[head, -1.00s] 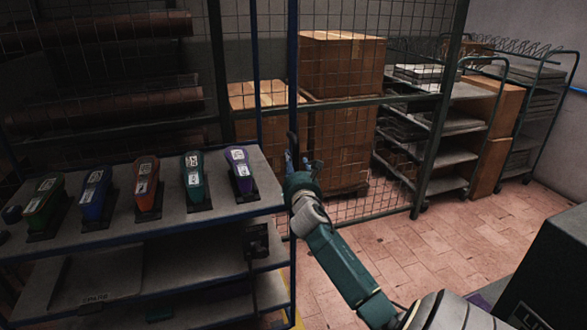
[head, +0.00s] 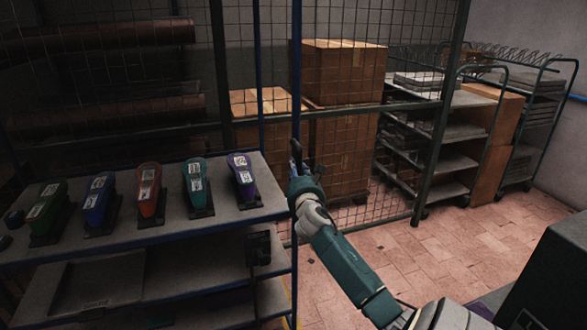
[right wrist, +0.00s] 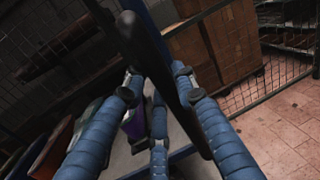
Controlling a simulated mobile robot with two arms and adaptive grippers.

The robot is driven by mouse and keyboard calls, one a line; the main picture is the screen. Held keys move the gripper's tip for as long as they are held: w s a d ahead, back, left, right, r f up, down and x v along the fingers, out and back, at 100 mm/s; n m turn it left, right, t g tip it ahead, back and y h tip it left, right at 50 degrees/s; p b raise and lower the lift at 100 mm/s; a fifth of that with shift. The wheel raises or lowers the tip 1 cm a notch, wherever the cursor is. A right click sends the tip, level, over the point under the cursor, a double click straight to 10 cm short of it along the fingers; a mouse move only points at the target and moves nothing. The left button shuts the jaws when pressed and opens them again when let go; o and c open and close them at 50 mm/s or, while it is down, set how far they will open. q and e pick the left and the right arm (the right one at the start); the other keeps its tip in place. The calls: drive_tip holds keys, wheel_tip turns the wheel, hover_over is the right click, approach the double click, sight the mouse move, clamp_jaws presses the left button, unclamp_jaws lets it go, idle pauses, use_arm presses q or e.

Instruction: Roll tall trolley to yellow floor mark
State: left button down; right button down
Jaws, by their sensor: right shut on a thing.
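The tall trolley is a blue-framed rack with grey shelves (head: 170,222) at the left of the head view. Its top shelf carries a row of coloured heel-shaped pieces, among them a purple one (head: 242,178). My right gripper (head: 297,165) is at the trolley's near right upright. In the right wrist view its blue padded fingers are closed around a dark upright bar (right wrist: 150,50). A thin sliver of yellow (head: 287,292) shows low by the trolley's right edge; most of any floor mark is hidden. My left gripper is out of view.
A wire mesh fence (head: 400,110) stands behind the trolley, with stacked cardboard boxes (head: 343,75) and grey shelf carts (head: 465,130) beyond it. Bare tiled floor (head: 400,250) lies to the right. A dark box-like block (head: 550,265) is at the lower right.

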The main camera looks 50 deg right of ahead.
drive_tip(key=shift+s+d, duration=0.5)
drive_tip(key=shift+d, duration=0.25)
drive_tip(key=c, duration=1.4)
unclamp_jaws()
drive_tip(key=shift+w+a, duration=0.1)
drive_tip(key=shift+a, duration=0.05)
wheel_tip(320, 180, up, 10)
drive_tip(key=shift+f, duration=0.1)
